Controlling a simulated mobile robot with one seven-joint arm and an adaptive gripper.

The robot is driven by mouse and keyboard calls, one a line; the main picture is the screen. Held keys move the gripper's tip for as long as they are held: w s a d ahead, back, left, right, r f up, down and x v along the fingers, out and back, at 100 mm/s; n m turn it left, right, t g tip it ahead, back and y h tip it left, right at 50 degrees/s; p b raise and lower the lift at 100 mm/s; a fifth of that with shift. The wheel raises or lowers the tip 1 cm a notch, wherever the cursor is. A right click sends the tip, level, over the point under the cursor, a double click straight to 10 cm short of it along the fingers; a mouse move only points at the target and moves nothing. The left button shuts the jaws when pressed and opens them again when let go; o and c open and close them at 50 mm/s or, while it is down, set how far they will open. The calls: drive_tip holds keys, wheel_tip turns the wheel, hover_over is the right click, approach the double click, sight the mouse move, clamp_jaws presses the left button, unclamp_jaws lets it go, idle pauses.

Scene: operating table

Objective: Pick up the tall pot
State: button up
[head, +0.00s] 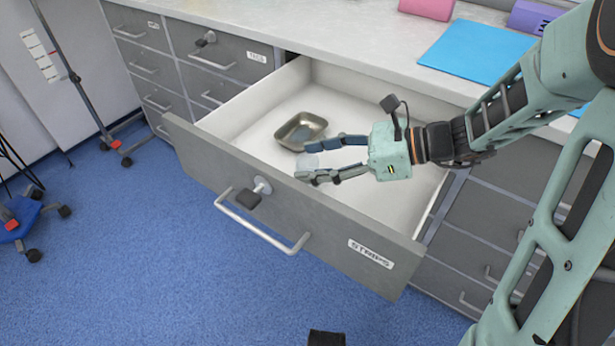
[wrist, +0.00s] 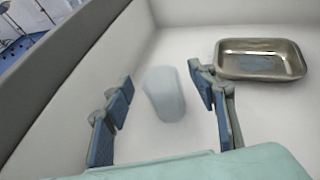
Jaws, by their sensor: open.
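The tall pot appears to be a small, pale, translucent vessel (wrist: 165,94) on the white drawer floor. In the wrist view it is between my open fingers, slightly beyond their tips, with a gap on both sides. In the head view the pot (head: 307,162) shows at the fingertips, partly hidden by the near finger. My gripper (head: 318,160) is open and empty, low inside the drawer and reaching in from the right. The gripper also shows in the wrist view (wrist: 160,92). Whether the pot stands upright or tilts is hard to tell.
A metal tray (head: 302,128) lies in the drawer behind the pot; it is right of my fingers in the wrist view (wrist: 260,76). The open drawer's front panel (head: 310,228) stands close to my fingers. The counter (head: 300,34) holds a blue mat (head: 478,50).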

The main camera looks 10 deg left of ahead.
drive_tip(key=c, duration=1.2)
